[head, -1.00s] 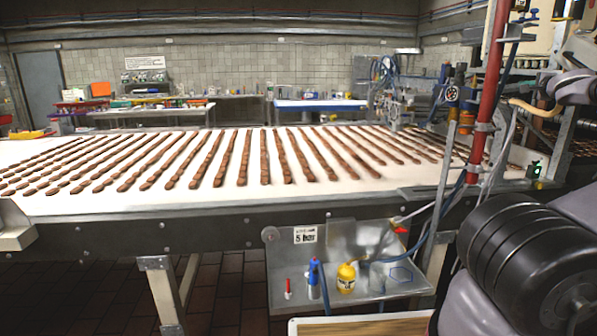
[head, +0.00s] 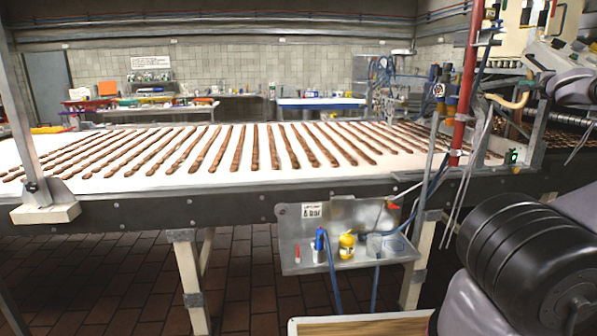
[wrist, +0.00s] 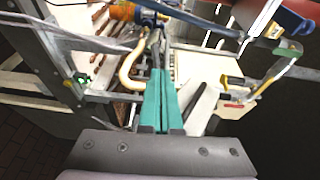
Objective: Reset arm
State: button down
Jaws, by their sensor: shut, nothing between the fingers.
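My gripper (wrist: 158,100) shows in the wrist view with its two teal fingers pressed together and nothing between them. It is apart from the surrounding machinery, as far as the view shows. In the head view, a part of my arm fills the lower right, and the fingers are not seen there. A long white conveyor table (head: 240,182) carries many rows of brown cookies (head: 275,148).
A metal shelf (head: 340,215) on the table's front holds a yellow container (head: 347,246) and a blue-topped bottle (head: 319,246). A red post (head: 463,100) with hoses stands at the right. Open tiled floor (head: 120,262) lies before the table. A wooden board (head: 362,327) is at the bottom.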

jog(key=w+a+f+n+g+y, duration=0.1)
jog(key=w+a+f+n+y, duration=0.2)
jog(key=a, duration=0.9)
jog(key=w+a+f+n+g+y, duration=0.1)
jog(key=w+a+n+g+y, duration=0.2)
jog(key=a, duration=0.8)
jog(key=s+a+f+n+g+y, duration=0.1)
jog(key=s+a+f+n+g, duration=0.15)
jog(key=a, duration=0.85)
jog(key=s+a+f+n+g, duration=0.1)
jog(key=a+f+n, duration=0.3)
jog(key=a, duration=0.6)
jog(key=s+a+r+n+g+h, duration=0.1)
jog(key=s+a+n+g, duration=0.2)
jog(key=s+a, duration=0.75)
jog(key=s+r, duration=0.2)
jog(key=s, duration=1.3)
jog(key=s+r, duration=0.3)
jog(key=s, duration=1.2)
jog(key=shift+a+r, duration=0.35)
jog(key=shift+n+t, duration=0.25)
